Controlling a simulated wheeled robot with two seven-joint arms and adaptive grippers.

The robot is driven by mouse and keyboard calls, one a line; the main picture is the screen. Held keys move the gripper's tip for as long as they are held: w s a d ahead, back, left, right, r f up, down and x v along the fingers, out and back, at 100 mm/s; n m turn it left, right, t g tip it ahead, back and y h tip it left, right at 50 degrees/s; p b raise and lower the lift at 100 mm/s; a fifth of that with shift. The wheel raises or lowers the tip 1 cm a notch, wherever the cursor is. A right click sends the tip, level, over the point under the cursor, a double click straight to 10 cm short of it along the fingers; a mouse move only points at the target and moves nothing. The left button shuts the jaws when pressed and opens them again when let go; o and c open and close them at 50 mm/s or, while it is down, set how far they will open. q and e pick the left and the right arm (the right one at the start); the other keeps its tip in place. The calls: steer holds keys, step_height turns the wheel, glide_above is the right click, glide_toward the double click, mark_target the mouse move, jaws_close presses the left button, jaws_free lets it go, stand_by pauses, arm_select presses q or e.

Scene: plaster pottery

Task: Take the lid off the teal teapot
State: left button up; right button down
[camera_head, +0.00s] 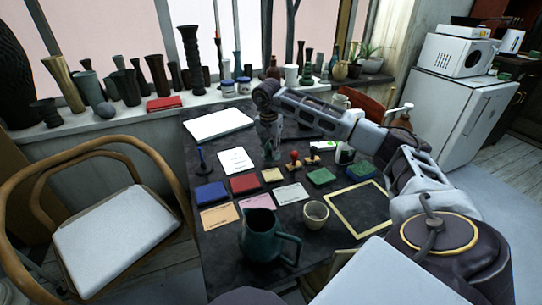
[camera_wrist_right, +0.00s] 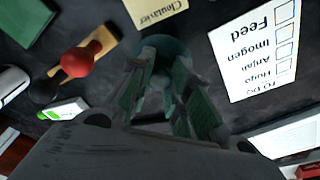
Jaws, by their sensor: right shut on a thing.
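The teal teapot (camera_head: 262,240) stands upright near the front edge of the dark table, with its handle to the right. Its top looks open, with no lid on it. My right gripper (camera_head: 271,143) is well behind the teapot, low over the table. It is shut on a small teal thing that looks like the lid (camera_head: 272,154). In the right wrist view my right gripper (camera_wrist_right: 168,95) has its fingers on both sides of this teal round lid (camera_wrist_right: 163,48), which they partly hide. I cannot tell whether it touches the table. My left gripper is not in view.
A cream cup (camera_head: 315,214) stands right of the teapot. Coloured cards and pads, a red-knobbed stamp (camera_head: 294,158) and a white list (camera_head: 236,161) lie around the gripper. A yellow frame (camera_head: 360,208) lies at the right. A chair (camera_head: 115,228) stands at the left.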

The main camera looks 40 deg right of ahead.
step_height(320, 180, down, 3)
steer(key=shift+r+b, duration=0.1)
steer(key=shift+b, duration=0.2)
steer(key=shift+f, duration=0.25)
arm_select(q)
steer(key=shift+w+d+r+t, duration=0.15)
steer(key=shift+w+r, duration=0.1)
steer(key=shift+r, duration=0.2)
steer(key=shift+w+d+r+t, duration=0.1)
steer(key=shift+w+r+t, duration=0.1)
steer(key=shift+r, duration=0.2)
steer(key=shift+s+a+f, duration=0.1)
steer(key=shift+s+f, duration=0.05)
arm_select(e)
steer(key=c, duration=1.3)
jaws_free()
